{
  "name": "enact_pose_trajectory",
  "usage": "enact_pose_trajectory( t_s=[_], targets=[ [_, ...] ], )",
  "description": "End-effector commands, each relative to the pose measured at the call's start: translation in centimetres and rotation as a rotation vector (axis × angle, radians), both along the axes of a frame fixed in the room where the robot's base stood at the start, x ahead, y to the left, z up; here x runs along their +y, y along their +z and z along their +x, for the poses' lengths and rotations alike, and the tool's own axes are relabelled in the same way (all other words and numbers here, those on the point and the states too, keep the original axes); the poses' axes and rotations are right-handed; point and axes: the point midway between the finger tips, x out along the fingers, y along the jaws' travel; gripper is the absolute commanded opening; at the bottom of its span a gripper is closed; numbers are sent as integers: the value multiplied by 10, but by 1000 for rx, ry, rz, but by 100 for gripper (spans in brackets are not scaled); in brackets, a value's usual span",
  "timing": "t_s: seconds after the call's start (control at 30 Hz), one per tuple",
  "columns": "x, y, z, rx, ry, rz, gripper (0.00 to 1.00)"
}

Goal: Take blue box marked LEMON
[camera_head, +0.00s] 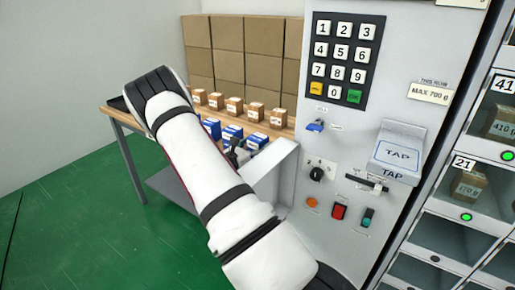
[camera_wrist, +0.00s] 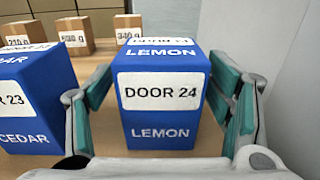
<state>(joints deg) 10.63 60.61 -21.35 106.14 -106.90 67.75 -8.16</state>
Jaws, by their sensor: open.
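The blue box marked LEMON (camera_wrist: 160,110) stands upright on the wooden table in the wrist view, with a white label reading DOOR 24 on its near face. My gripper (camera_wrist: 162,115) is open, with one green-lined finger to the left of the box and one to the right. The box lies between the fingers; a narrow gap shows on the right, and contact on the left is hard to judge. In the head view my gripper (camera_head: 238,153) is small and dark among the blue boxes, whose names cannot be read there.
A blue box marked CEDAR (camera_wrist: 25,100) stands close left of my left finger. Small brown weight boxes (camera_wrist: 76,36) stand behind. A pale wall (camera_wrist: 285,60) is on the right. In the head view, large cartons (camera_head: 230,45) back the table, and a keypad panel (camera_head: 345,60) stands right.

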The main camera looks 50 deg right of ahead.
Motion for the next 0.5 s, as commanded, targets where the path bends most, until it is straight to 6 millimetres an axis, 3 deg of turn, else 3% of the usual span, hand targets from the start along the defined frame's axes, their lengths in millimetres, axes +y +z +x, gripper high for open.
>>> enact_pose_trajectory(
  t_s=[0.27,0.5],
  targets=[
    [-3,0,0,0,0,0,73],
    [-3,0,0,0,0,0,19]
  ],
)
